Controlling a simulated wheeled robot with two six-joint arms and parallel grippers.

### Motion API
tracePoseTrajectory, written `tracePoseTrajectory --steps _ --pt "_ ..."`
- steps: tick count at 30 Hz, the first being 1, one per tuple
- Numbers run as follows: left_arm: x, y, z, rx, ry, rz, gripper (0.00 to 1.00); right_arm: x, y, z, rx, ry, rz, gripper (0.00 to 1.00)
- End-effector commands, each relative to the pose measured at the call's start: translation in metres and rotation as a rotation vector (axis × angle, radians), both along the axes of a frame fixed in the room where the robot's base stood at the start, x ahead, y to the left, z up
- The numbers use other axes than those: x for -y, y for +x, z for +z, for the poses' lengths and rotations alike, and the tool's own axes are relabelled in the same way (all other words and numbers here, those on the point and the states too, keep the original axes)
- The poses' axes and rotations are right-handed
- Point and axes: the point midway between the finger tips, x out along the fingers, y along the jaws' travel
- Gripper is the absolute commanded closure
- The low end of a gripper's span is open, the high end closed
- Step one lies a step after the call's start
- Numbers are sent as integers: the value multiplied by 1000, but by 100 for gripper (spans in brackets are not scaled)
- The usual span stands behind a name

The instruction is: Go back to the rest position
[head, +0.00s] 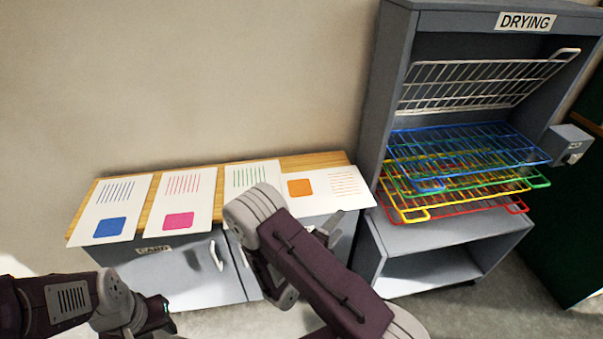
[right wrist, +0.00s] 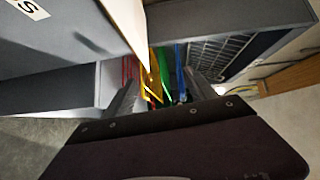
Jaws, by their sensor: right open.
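My right arm reaches up across the middle of the head view. Its gripper (head: 326,230) is largely hidden behind my arm, with a grey finger showing at the right end of the cabinet, by the orange-square sheet (head: 322,201). In the right wrist view the right gripper (right wrist: 160,92) has its two fingers apart, with nothing seen held. Coloured rack bars, one of them yellow (right wrist: 154,78), show beyond the fingers. My left gripper (head: 152,318) is low at the left of the head view, in front of the cabinet. Its jaws cannot be made out.
Sheets with blue (head: 110,228), pink (head: 179,221) and green marks (head: 246,176) lie on the wooden top of a grey cabinet (head: 185,275). A grey drying rack (head: 392,90) stands at right. Its white shelf (head: 470,85) is tilted up; blue, green, yellow and red shelves lie lower.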

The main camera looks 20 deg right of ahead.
Motion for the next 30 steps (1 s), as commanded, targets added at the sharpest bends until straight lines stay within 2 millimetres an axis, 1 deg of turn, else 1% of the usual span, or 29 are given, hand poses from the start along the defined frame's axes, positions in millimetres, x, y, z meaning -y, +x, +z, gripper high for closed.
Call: tracePoseTrajectory --steps 3,5,7,8,9,10,11,12,14,15,16,17,18,19,20,21,22,24,25,27,30 --pt "0 0 1 0 0 0 64 1 0 1 0 0 -3 35" --pt "0 0 6 0 0 0 64 7 0 11 19 8 -25 35" --pt "0 0 13 0 0 0 64 15 6 39 91 36 -63 35" --pt "0 0 17 0 0 0 64 20 9 57 134 52 -84 35" --pt "0 0 23 0 0 0 64 32 5 84 200 69 -141 35" --pt "0 0 27 0 0 0 64 43 -5 105 252 88 -209 35" --pt "0 0 31 0 0 0 64 54 -20 121 305 119 -297 35" --pt "0 0 35 0 0 0 64 66 -47 136 390 184 -431 35" --pt "0 0 42 0 0 0 64 75 -92 145 564 320 -659 35" --pt "0 0 46 0 0 0 64 71 -122 143 714 429 -830 35" --pt "0 0 50 0 0 0 64 61 -142 137 843 518 -970 35" --pt "0 0 52 0 0 0 64 47 -159 130 979 606 -1113 35" --pt "0 0 55 0 0 0 64 24 -173 118 1168 714 -1305 35" --pt "0 0 56 0 0 0 64 4 -178 109 1310 783 -1448 35" --pt "0 0 57 0 0 0 64 -17 -177 101 1451 842 -1590 35" --pt "0 0 57 0 0 0 64 -44 -172 93 1631 898 -1778 35" --pt "0 0 57 0 0 0 64 -63 -165 88 1758 922 -1915 35" --pt "0 0 55 0 0 0 64 -99 -145 79 2019 903 -2211 35" --pt "0 0 55 0 0 0 64 -110 -136 76 -1964 -794 2154 35" --pt "0 0 55 0 0 0 64 -124 -118 74 -1842 -608 2005 35" --pt "0 0 55 0 0 0 64 -127 -105 75 -1780 -509 1902 35"
